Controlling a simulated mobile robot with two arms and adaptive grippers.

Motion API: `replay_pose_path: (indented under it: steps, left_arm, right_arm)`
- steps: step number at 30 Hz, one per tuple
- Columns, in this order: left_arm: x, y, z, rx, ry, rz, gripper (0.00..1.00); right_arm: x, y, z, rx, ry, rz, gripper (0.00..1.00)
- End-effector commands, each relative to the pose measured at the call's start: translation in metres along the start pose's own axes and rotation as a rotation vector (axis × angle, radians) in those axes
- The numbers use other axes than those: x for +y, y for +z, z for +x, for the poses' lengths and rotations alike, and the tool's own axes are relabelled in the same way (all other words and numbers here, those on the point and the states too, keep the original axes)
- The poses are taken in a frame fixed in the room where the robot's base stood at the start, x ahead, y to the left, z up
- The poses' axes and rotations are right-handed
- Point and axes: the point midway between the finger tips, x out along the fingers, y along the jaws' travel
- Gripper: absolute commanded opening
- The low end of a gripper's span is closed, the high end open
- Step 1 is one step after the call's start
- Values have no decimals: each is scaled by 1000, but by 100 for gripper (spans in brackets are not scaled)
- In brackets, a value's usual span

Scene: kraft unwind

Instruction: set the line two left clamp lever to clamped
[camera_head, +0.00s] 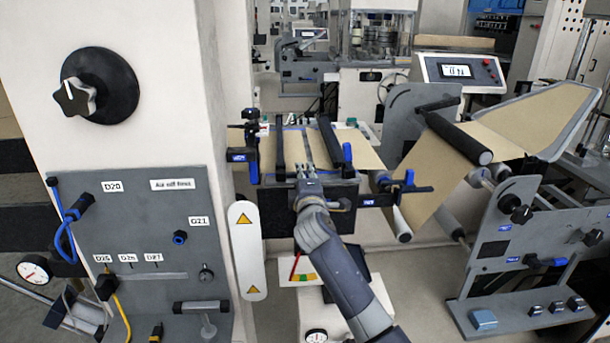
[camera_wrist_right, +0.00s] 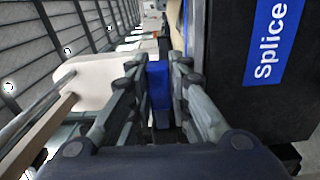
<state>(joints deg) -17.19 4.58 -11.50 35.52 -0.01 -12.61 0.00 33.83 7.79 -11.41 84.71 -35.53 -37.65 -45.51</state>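My right gripper (camera_head: 308,172) is at the front of the splice table (camera_head: 366,157), beside the dark left clamp bar (camera_head: 280,150). In the right wrist view, its fingers (camera_wrist_right: 158,85) are close together on both sides of a blue lever (camera_wrist_right: 158,88), which fills the gap between them. In the head view that lever is hidden behind the gripper, so its angle cannot be read. The right clamp bar (camera_head: 328,140) has a blue lever (camera_head: 347,155) that stands roughly upright. My left gripper is not in view.
A black box with a blue Splice label (camera_wrist_right: 268,40) is close beside the gripper. A grey panel column (camera_head: 130,240) stands at the left. Kraft web (camera_head: 450,170) and rollers are at the right. A blue-handled part (camera_head: 252,160) sticks out left of the table.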

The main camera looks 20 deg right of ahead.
Motion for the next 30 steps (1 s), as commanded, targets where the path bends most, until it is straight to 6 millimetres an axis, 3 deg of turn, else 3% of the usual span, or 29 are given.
replay_pose_path:
  steps: [2,16,20,30]
  left_arm:
    - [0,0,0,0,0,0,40]
    - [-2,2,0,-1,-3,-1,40]
    - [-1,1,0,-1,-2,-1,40]
    - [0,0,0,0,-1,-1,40]
  right_arm:
    - [-3,0,0,0,-5,-1,37]
    - [-1,0,-8,0,-1,-7,37]
    - [-2,-1,-25,2,-1,-6,37]
    - [-2,-1,-90,2,-1,-6,37]
